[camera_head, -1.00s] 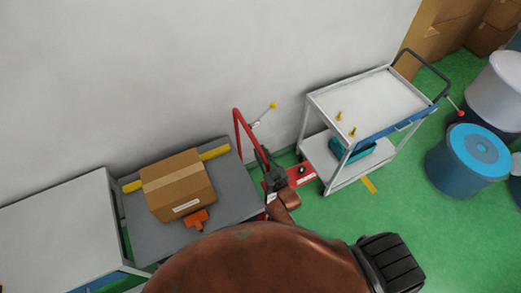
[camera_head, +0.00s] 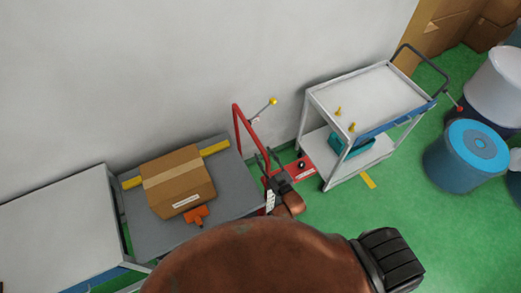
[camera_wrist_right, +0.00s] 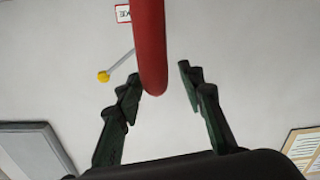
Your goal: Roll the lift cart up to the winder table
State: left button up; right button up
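The lift cart has a grey platform (camera_head: 140,235) and a red handle (camera_head: 239,130) that rises at its right end. The platform's left end is close beside a white-topped table (camera_head: 60,225), perhaps the winder table; any gap is hard to judge. My right gripper (camera_head: 267,158) is by the right side of the handle, fingers apart. In the right wrist view the gripper (camera_wrist_right: 160,78) is open, and the red handle bar (camera_wrist_right: 150,45) shows between the fingertips, nearer the left one. Contact cannot be told. My left gripper is not in view.
A cardboard box (camera_head: 178,185) and an orange item (camera_head: 196,215) are on the platform. A yellow-knobbed lever (camera_head: 264,109) stands behind the handle. A white trolley (camera_head: 365,100) and blue drum (camera_head: 465,165) are right. Green floor (camera_head: 400,205) is clear between trolley and drum.

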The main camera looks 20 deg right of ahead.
jog(key=s, duration=0.7)
jog(key=shift+s+d, duration=0.3)
jog(key=shift+d, duration=0.1)
jog(key=shift+s, duration=0.1)
